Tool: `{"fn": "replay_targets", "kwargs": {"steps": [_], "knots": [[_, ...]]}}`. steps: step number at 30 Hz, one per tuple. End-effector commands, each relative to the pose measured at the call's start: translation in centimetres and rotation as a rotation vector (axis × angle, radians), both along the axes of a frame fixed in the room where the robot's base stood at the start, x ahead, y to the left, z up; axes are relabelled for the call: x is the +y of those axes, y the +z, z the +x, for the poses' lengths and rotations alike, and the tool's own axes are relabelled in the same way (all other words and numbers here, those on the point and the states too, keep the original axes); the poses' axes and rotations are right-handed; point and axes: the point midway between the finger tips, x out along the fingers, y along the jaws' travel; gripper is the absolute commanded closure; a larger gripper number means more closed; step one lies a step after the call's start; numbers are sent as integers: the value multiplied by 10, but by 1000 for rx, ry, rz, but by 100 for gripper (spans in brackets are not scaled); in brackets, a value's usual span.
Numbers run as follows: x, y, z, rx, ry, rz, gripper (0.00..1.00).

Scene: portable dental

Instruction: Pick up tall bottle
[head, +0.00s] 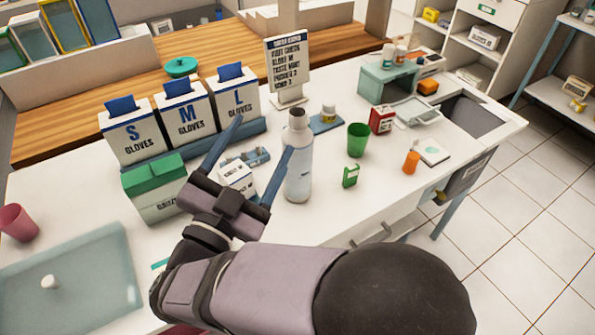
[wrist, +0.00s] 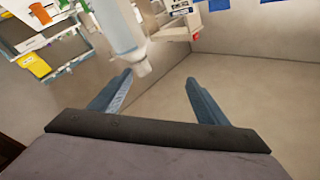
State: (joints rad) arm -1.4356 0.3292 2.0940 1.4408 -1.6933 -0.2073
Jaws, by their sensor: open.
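The tall bottle (head: 299,170) is white with a grey cap and stands upright on the white counter, right of my gripper in the head view. My gripper (head: 263,137) is open, with nothing held between its two blue fingers. Its right finger overlaps the bottle's left edge in the head view; I cannot tell whether they touch. In the wrist view the bottle (wrist: 118,28) appears upside down, its cap end near the left finger and partly toward the gap of my gripper (wrist: 158,77).
Glove boxes (head: 185,115) and a green-topped box (head: 153,188) stand left of the bottle. A small white box (head: 237,178) sits beside the fingers. A green cup (head: 358,140), a small green box (head: 351,176) and an orange cup (head: 411,162) stand to the right. A sign (head: 287,65) stands behind.

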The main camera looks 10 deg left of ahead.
Motion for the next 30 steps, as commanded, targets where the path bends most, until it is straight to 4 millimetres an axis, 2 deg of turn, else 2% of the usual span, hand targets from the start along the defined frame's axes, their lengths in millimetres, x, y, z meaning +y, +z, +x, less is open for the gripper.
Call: {"fn": "replay_targets", "kwargs": {"steps": [1, 9, 15, 20, 30], "knots": [[-6, -16, 2, 17, -3, -93, 31], [-29, -80, 14, 128, 65, -378, 31], [-46, -110, 15, 190, 93, -498, 31], [-48, -115, 16, 199, 96, -511, 31], [-47, -114, 36, 198, 95, -508, 31]]}}
